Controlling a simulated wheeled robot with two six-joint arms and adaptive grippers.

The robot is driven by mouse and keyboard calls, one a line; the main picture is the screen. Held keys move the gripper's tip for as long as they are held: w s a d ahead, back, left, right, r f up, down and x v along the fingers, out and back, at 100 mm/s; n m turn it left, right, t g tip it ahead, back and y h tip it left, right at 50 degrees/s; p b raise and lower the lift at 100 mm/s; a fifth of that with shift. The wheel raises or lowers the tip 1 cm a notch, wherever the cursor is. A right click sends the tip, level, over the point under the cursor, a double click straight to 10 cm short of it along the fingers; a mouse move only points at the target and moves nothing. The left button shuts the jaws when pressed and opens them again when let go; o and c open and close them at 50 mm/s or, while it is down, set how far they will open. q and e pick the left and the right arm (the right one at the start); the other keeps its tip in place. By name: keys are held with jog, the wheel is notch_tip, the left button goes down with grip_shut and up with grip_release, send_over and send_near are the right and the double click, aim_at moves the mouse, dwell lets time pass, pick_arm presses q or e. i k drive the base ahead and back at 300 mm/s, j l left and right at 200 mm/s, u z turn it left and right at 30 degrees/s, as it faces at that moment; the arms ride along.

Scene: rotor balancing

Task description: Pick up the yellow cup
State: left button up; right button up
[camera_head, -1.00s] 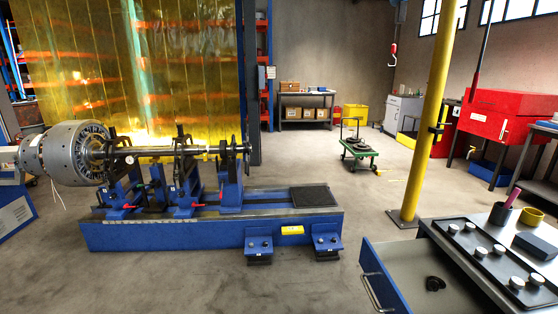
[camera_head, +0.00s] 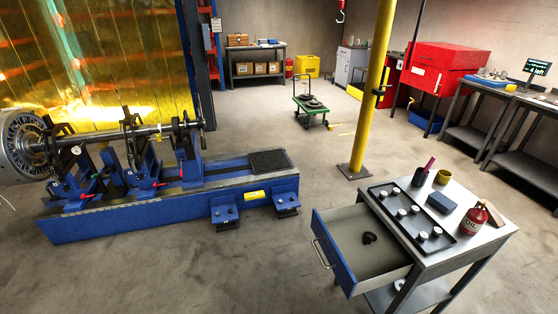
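The yellow cup (camera_head: 443,177) stands upright on the top of a grey wheeled-height cart (camera_head: 483,235), near its back edge. It is right of a dark cup (camera_head: 420,177) that has a pink-red handle sticking out of it, and behind a dark blue box. Neither of my grippers shows in the head view, so I cannot see what they hold.
The cart's drawer (camera_head: 330,256) is pulled open to the left, with a small black part inside. A black tray (camera_head: 405,222) with several white-topped pieces, a blue box (camera_head: 441,203) and a red bottle (camera_head: 472,220) share the top.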

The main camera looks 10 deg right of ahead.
aim_at(442, 176)
jog(key=z, duration=1.7)
jog(key=i+l+u, duration=0.1)
jog(key=l, duration=0.4)
jog(key=i+l, duration=0.25)
jog(key=l, duration=0.2)
jog(key=i+l+u, duration=0.15)
jog(key=l, duration=0.35)
jog(key=i+l+u, duration=0.1)
jog(key=l, duration=0.4)
jog(key=i+l, duration=0.2)
jog(key=l, duration=0.35)
jog(key=i+l+u, duration=0.15)
jog(key=l, duration=0.35)
jog(key=i+l, duration=0.1)
jog(key=l, duration=0.45)
jog(key=u, duration=0.05)
